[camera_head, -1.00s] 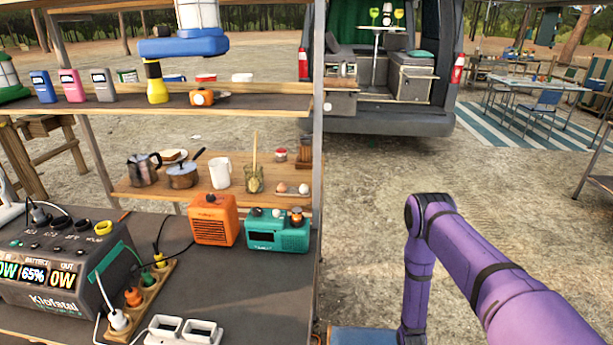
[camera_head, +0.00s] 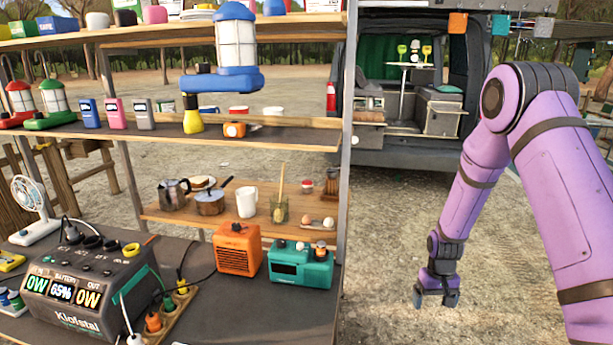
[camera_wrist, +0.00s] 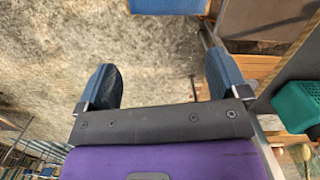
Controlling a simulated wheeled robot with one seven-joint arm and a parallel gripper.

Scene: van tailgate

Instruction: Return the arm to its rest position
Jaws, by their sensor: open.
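My purple arm (camera_head: 475,185) stands at the right of the head view, bent at a high elbow with its forearm hanging down. My gripper (camera_head: 435,299) is at the forearm's lower end, pointing down over bare ground to the right of the shelf unit. In the wrist view both blue fingers stand wide apart, and my gripper (camera_wrist: 163,80) is open with nothing between them. It is apart from the shelf and the things on it.
The shelf unit's post (camera_head: 345,150) stands left of my arm. An orange radio (camera_head: 238,250) and a teal radio (camera_head: 300,268) sit near the counter's right edge. A van (camera_head: 405,100) is parked behind. Open gravel lies between the shelf and the arm.

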